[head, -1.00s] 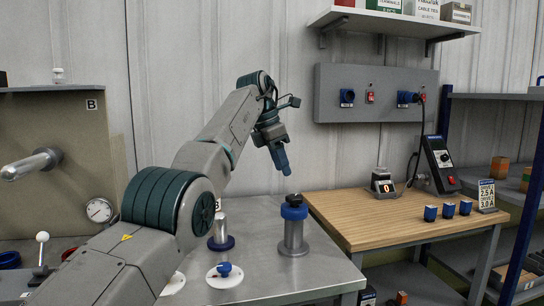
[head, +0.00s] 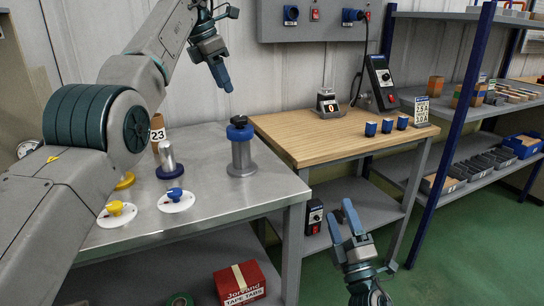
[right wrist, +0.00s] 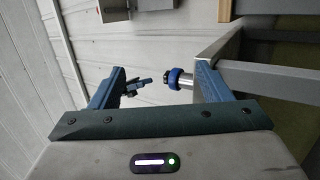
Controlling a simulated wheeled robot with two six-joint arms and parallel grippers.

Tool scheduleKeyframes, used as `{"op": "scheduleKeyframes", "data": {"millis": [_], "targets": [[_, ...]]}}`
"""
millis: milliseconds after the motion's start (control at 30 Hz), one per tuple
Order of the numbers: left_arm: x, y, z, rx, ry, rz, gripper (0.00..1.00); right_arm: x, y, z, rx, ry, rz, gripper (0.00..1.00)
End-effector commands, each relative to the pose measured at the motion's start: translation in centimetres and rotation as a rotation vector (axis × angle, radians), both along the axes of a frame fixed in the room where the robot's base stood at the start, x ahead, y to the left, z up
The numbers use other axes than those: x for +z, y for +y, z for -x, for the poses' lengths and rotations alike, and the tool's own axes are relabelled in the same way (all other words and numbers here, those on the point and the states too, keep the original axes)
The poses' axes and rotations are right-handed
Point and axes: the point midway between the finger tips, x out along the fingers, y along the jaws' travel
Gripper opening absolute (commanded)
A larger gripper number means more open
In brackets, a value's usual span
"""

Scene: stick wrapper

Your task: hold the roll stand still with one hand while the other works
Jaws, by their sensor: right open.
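The likely roll stand, a grey metal post with a blue collar and black knob (head: 240,152), stands upright on the steel table (head: 225,192). Its collar and knob also show between the fingers in the right wrist view (right wrist: 179,79), some way off. My left gripper (head: 224,82) hangs above and slightly left of the stand, apart from it; its fingers overlap side-on, so its opening is unclear. My right gripper (head: 340,222) is open and empty, low in front of the wooden bench, right of the steel table and clear of the stand.
A silver post on a blue base (head: 168,164) and white discs with a blue knob (head: 176,201) and a yellow knob (head: 116,213) are on the steel table. The wooden bench (head: 320,135) holds several blue blocks. A red box (head: 240,283) lies below.

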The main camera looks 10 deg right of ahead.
Motion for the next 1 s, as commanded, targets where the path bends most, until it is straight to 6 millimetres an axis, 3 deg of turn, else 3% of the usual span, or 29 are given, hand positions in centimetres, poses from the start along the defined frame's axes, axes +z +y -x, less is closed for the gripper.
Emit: {"op": "scheduleKeyframes", "data": {"millis": [33, 200, 500, 700, 1000], "targets": [[0.0, 0.0, 0.0, 0.0, 0.0, 0.0, 0.36, 1.8, 1.3, -1.3, 0.003, -0.058, 0.108, 0.71], [0.0, 0.0, 0.0, 0.0, 0.0, 0.0, 0.36, 5.7, 6.1, -4.8, 0.011, -0.209, 0.505, 0.71], [0.0, 0.0, 0.0, 0.0, 0.0, 0.0, 0.36, 8.8, 12.4, -11.4, 0.02, -0.343, 1.192, 0.71], [0.0, 0.0, 0.0, 0.0, 0.0, 0.0, 0.36, 9.1, 13.7, -14.2, 0.034, -0.35, 1.495, 0.71], [0.0, 0.0, 0.0, 0.0, 0.0, 0.0, 0.36, 9.0, 14.8, -16.1, 0.044, -0.342, 1.602, 0.71]]}}
